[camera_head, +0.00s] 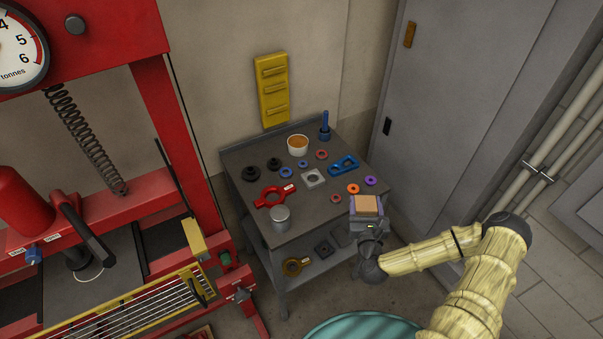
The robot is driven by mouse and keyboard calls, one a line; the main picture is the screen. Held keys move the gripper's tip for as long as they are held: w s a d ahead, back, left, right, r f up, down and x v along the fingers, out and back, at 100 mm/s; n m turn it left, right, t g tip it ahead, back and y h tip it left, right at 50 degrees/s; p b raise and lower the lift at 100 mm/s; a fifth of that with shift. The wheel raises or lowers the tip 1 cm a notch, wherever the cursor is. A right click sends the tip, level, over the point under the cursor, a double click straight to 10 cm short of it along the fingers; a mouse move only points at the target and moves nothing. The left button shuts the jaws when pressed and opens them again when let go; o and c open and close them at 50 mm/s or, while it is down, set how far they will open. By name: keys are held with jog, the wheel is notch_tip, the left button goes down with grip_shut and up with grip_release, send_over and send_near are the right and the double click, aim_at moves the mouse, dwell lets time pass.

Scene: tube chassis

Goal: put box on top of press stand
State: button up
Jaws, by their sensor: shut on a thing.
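A small tan box (369,203) is between the fingers of my gripper (368,211), which is shut on it. The gripper and box are at the front right corner of a grey two-tier stand (243,205), beside the press. I cannot tell whether the box is above the stand's top or just outside its edge. The gripper hides the box's lower part and part of that corner. A red hydraulic press (187,130) with a round tonnes gauge (18,45) stands at the left.
The stand top holds a cup (298,145), a grey can (280,218), a red tool (273,195), a blue bracket (344,166) and several rings. Bare top lies front centre. A grey cabinet (450,90) is at the right. A teal round object (362,327) is below.

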jog(key=w+a+r+n+g+y+b, duration=0.1)
jog(key=w+a+n+y+b, duration=0.2)
jog(key=a+b, duration=0.4)
jog(key=w+a+r+n+g+y+b, duration=0.2)
jog(key=a+y+b, duration=0.4)
jog(key=a, duration=0.4)
jog(key=shift+w+n+b, duration=0.45)
jog(key=shift+w+n, duration=0.15)
jog(key=shift+n, duration=0.1)
jog(key=shift+a+f, duration=0.1)
notch_tip(320, 180, down, 6)
jog(key=shift+f, duration=0.1)
jog(key=shift+f, duration=1.9)
